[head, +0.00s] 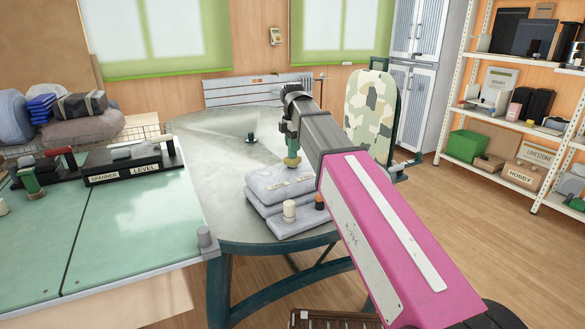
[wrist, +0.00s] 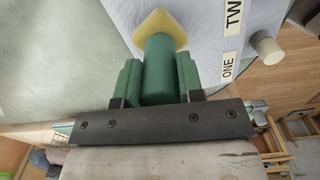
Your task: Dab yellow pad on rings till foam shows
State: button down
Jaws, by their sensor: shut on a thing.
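My gripper (wrist: 158,78) is shut on the green handle (wrist: 157,68) of the yellow pad (wrist: 158,33). In the head view the yellow pad (head: 292,161) points down, just over the back of a stack of grey-blue folded cloths (head: 262,193). I cannot tell whether it touches the cloth. In the wrist view the pale cloth (wrist: 205,25) lies beside and beyond the pad, with labels ONE (wrist: 228,68) and TWO (wrist: 233,14). I cannot make out any rings or foam.
A white cylinder (head: 289,211) and a small dark one with an orange top (head: 320,202) stand at the stack's front. The round grey table (head: 205,150) is mostly clear, with a small dark green object (head: 250,138) behind. A green-topped table (head: 130,225) stands left.

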jog(key=shift+r, duration=2.65)
